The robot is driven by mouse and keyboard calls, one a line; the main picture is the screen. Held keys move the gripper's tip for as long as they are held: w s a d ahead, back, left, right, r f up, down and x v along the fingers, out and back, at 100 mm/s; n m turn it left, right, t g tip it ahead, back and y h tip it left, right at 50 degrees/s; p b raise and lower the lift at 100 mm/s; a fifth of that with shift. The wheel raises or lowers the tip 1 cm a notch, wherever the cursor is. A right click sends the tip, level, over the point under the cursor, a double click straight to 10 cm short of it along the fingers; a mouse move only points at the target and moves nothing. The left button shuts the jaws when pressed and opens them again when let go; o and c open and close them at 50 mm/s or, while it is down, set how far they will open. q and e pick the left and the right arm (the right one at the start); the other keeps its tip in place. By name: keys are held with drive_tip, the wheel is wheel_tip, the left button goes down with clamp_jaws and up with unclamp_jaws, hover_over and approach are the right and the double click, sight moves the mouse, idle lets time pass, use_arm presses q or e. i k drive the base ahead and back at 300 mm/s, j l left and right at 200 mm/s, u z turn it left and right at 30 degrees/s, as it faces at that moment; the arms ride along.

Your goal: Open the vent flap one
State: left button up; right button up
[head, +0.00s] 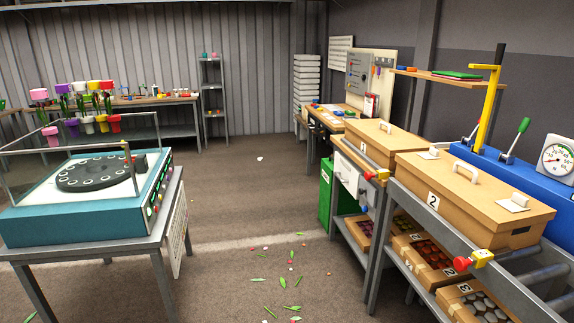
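No flap marked as a vent flap can be made out for certain. On the right, a box labelled 2 (478,192) has a pale handle on its lid and a small white plate (513,202) with a knob near the lid's right end. Another white plate (428,154) lies at its far left end. Behind it stands a similar tan box (384,141) with a pale handle; its number label is too small to read surely. Neither of my grippers is in the head view.
A teal machine with a dark round plate (90,172) stands on a table at left. Red-yellow fittings (474,261) stick out from the right rack's front. Behind are flower pots on a bench (165,101) and a green bin (325,195). The middle floor is open, with scattered leaves.

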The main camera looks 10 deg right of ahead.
sight(433, 153)
drive_tip(key=i, duration=5.1)
drive_tip(key=i+j+z, duration=0.1)
drive_tip(key=i+z, duration=0.25)
drive_tip(key=i+j+z, duration=0.3)
drive_tip(key=i, duration=0.25)
drive_tip(key=i+j+z, duration=0.35)
drive_tip(key=i+l, duration=0.1)
